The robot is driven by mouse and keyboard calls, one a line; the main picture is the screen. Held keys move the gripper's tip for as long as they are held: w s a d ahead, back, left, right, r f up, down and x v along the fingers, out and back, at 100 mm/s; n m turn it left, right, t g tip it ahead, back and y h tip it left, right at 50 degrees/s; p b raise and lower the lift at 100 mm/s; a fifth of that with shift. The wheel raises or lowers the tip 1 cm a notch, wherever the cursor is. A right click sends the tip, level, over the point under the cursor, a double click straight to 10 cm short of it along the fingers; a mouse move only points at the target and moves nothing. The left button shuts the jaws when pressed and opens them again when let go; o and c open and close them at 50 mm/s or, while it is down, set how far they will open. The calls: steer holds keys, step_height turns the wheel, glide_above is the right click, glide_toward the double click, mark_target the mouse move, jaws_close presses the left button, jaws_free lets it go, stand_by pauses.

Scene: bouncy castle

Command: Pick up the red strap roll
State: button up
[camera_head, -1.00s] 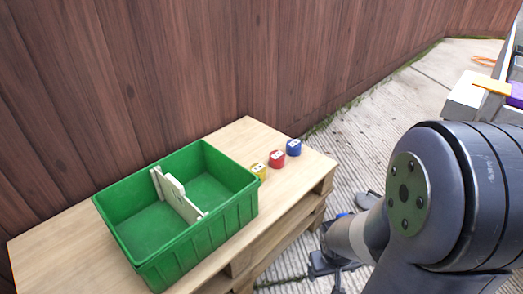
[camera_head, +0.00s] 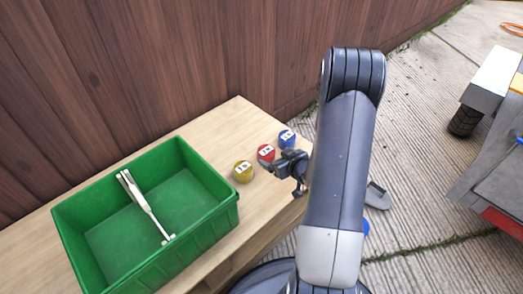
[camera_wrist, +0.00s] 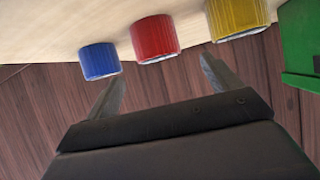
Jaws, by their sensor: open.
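The red strap roll (camera_head: 266,153) stands on the wooden pallet table between the yellow roll and the blue roll. In the wrist view the red strap roll (camera_wrist: 155,38) is just beyond the gap between my fingertips, near the upper middle. My gripper (camera_head: 279,168) is open and empty beside the red roll, on its near right side, and partly covers it in the head view. In the wrist view the fingers of my gripper (camera_wrist: 160,75) are spread apart, with the red roll not between them. I cannot tell the exact distance from fingertips to roll.
The yellow roll (camera_head: 243,171) and blue roll (camera_head: 287,138) stand close on either side. A wooden fence (camera_head: 160,60) rises behind. A grey cart (camera_head: 495,180) is at right.

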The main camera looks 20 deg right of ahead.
mark_target(267, 152)
steer(key=b+x, duration=0.3)
steer(key=x, duration=0.6)
steer(key=shift+w+f, duration=0.1)
steer(key=shift+w, duration=0.2)
steer(key=c, duration=1.2)
